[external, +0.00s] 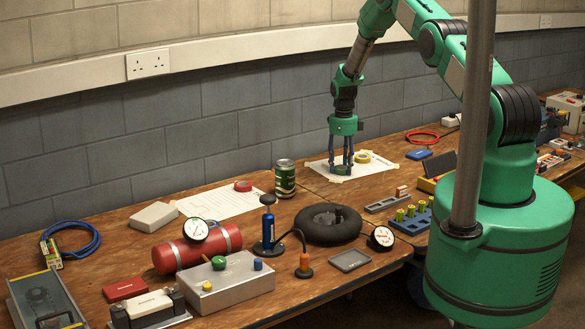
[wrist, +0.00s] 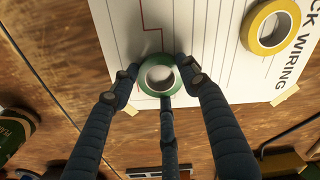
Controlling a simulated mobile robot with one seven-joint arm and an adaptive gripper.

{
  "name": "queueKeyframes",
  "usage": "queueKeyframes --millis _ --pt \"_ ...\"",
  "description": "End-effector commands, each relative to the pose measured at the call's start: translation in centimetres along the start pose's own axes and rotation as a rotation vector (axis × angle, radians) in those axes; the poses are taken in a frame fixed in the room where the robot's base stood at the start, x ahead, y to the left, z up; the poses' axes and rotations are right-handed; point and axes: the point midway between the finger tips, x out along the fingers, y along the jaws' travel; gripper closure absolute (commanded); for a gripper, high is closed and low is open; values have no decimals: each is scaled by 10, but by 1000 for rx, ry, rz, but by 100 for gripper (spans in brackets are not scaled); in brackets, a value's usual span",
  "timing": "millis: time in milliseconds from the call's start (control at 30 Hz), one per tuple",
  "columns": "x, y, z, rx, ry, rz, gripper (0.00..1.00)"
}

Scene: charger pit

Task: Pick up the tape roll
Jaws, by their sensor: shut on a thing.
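A green tape roll (wrist: 147,89) lies flat or nearly flat at the white wiring sheet in the wrist view, with its grey core facing up. My gripper (wrist: 160,77) is shut on it, with dark fingers against its left, right and near sides. In the external view my gripper (external: 342,164) points straight down at the sheet, and the green roll (external: 342,171) shows small between the fingertips. I cannot tell whether the roll touches the sheet. A yellow tape roll (external: 362,157) lies on the same sheet, just right of my gripper; it also shows in the wrist view (wrist: 249,35).
The sheet (external: 376,167) is taped to the wooden bench. A black tyre (external: 318,231) and a blue battery holder (external: 411,222) lie in front. The brick wall is close behind.

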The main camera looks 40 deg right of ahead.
Motion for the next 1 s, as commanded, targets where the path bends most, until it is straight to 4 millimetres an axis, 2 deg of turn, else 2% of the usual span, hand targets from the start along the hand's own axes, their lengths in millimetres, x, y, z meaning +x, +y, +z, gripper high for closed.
queueKeyframes --millis 467,667,800,1000 --pt "-5 0 0 0 0 0 75" --pt "-20 0 0 0 -1 -1 75" --pt "-38 -1 1 0 -2 -2 75" --pt "-39 22 -20 0 1 1 75"
